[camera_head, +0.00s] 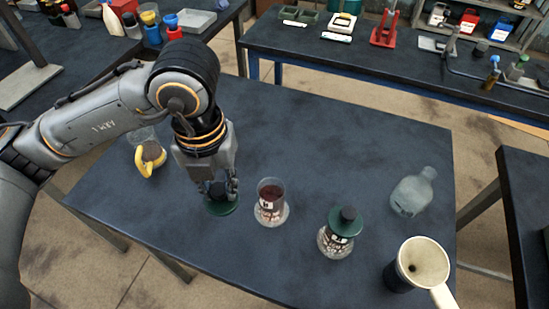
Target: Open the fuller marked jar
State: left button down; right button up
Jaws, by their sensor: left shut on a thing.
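My left gripper (220,190) points down over the dark table (310,155) and is shut on the black knob of a green lid (222,208). The lid is at or just above the tabletop; I cannot tell whether it touches. Just right of it stands a glass jar (270,202) without a lid, with dark red-brown contents and a marked label. Further right stands a second marked jar (335,243), topped by a green lid (346,221) with a black knob. That lid partly hides the jar's contents. My right gripper is out of view.
A clear bottle (413,192) is at the table's right. A cream jug (422,262) with a handle stands at the front right corner. A yellow-handled item (151,158) is at the left, near my arm. The table's back middle is clear.

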pick_arm(q)
jog(key=n, duration=0.2)
jog(key=shift+s+d+r+n, duration=0.1)
jog(key=shift+d+r+n, duration=0.2)
jog(key=shift+d+n, duration=0.1)
jog(key=w+d+f+p, duration=0.2)
jog(key=w+f+p, duration=0.15)
jog(key=w, duration=0.45)
send_over(254, 176)
jog(key=f, duration=0.5)
jog(key=shift+s+a+f, duration=0.15)
jog(key=shift+s, duration=0.25)
jog(key=shift+w+f+p, duration=0.35)
jog(key=shift+f, duration=0.1)
notch_tip(254, 176, down, 3)
jog(key=shift+f+p, duration=0.1)
jog(key=shift+p, duration=0.25)
jog(key=shift+w, duration=0.1)
jog(key=shift+f, duration=0.25)
jog(key=c, duration=1.1)
grip_release()
